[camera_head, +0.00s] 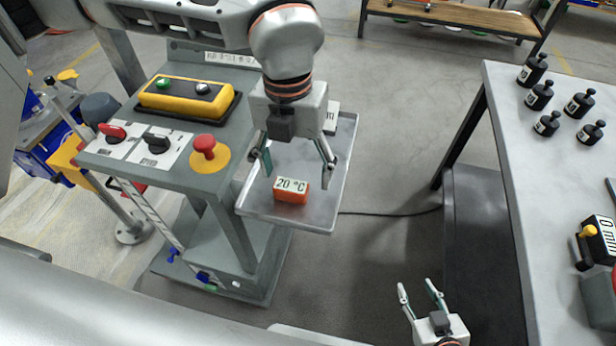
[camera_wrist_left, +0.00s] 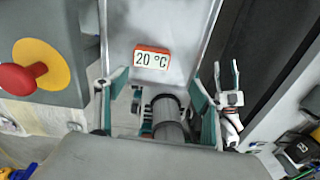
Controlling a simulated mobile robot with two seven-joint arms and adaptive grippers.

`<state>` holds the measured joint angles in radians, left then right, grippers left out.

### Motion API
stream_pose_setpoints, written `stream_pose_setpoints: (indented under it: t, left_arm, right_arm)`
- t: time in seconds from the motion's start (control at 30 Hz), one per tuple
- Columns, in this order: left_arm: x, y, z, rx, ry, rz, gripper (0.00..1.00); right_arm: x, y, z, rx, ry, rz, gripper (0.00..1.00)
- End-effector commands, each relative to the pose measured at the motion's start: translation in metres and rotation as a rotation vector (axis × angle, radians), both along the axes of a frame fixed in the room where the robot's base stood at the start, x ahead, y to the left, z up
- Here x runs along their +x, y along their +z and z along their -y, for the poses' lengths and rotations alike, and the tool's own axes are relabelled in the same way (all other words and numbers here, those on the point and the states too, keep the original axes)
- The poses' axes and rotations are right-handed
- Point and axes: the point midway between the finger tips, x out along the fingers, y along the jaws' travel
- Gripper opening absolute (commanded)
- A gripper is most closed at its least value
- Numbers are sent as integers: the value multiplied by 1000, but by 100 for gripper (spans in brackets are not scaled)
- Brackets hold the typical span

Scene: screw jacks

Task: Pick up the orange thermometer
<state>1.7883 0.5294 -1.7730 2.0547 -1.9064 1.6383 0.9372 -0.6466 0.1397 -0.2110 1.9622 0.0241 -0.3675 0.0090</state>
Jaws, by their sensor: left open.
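The orange thermometer (camera_head: 291,191) is a small block with a white display reading 20 °C. It lies on the grey metal tray (camera_head: 318,221). In the left wrist view the thermometer (camera_wrist_left: 151,58) lies ahead of the fingers, near the middle of the tray's width. My left gripper (camera_head: 297,165) is open and above the tray, its fingers spread to either side above the thermometer and apart from it. My right gripper (camera_head: 421,290) is open and empty, low at the bottom of the head view, away from the tray.
A control stand left of the tray carries a red stop button (camera_head: 205,147), a yellow switch box (camera_head: 188,97) and two rotary switches. A white label-like object (camera_head: 331,118) lies at the tray's far end. The right table (camera_head: 508,165) holds several black weights.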

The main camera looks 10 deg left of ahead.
Motion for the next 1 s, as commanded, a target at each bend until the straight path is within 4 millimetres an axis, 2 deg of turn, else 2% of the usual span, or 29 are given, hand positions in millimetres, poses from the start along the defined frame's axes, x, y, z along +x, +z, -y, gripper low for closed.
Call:
stream_pose_setpoints:
  t: [0.03,0.17,0.47,0.7,0.8,1.0]
  left_arm:
    - [5,3,-7,21,15,19,68]
    - [9,0,-14,41,31,33,68]
    - [9,-29,-15,40,29,31,68]
    - [10,-63,-17,39,27,30,68]
    - [10,-71,-17,38,26,31,68]
    - [10,-73,-17,37,27,32,68]
  right_arm:
    - [0,0,0,0,0,0,40]
    - [0,1,0,0,0,0,40]
    - [-2,5,-1,1,2,-3,40]
    - [-1,13,-1,1,2,-1,40]
    - [-1,14,-1,1,2,-1,40]
    - [-1,14,-1,1,2,-1,40]
